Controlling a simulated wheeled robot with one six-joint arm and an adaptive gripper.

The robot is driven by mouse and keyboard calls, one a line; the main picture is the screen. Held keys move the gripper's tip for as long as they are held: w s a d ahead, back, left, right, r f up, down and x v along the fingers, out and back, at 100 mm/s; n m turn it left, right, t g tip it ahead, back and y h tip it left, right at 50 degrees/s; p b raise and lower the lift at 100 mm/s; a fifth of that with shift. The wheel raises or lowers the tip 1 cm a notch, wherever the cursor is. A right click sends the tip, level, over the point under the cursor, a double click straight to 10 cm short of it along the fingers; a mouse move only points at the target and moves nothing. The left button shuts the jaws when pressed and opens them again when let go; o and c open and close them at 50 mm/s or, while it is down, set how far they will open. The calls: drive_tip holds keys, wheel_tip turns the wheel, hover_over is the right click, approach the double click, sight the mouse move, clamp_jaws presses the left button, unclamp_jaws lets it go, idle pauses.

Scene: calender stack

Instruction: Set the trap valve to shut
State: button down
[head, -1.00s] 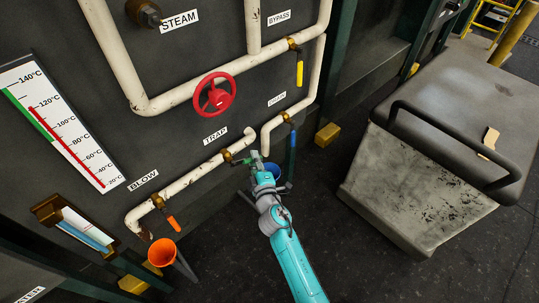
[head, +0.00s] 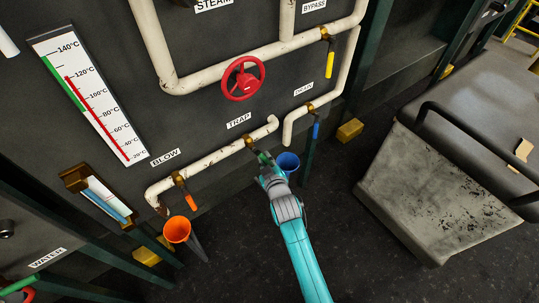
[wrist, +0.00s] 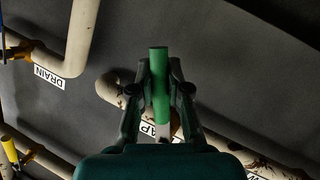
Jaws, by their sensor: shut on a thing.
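My gripper (head: 265,160) is shut on this handle, just below and right of the valve body in the head view. The handle points down and right, across the pipe.
A blue funnel (head: 288,163) stands close to the right of my gripper. An orange funnel (head: 177,230) is below the orange-handled blow valve (head: 180,178). The blue-handled drain valve (head: 314,118) is at upper right.

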drive_tip(key=shift+s+a+f+m+g+y, duration=0.25)
drive_tip(key=shift+s+a+m+g+y, duration=0.2)
drive_tip(key=shift+a+m, duration=0.35)
drive_tip(key=shift+s+a+f+m+g+y, duration=0.2)
drive_tip(key=shift+s+a+m+g+y, duration=0.25)
drive_tip(key=shift+m, duration=0.45)
drive_tip(key=shift+s+a, duration=0.15)
drive_tip(key=c, duration=1.1)
unclamp_jaws()
drive_tip(key=v, duration=1.2)
drive_tip(key=shift+a+r, duration=0.1)
drive_tip(key=shift+r, duration=0.2)
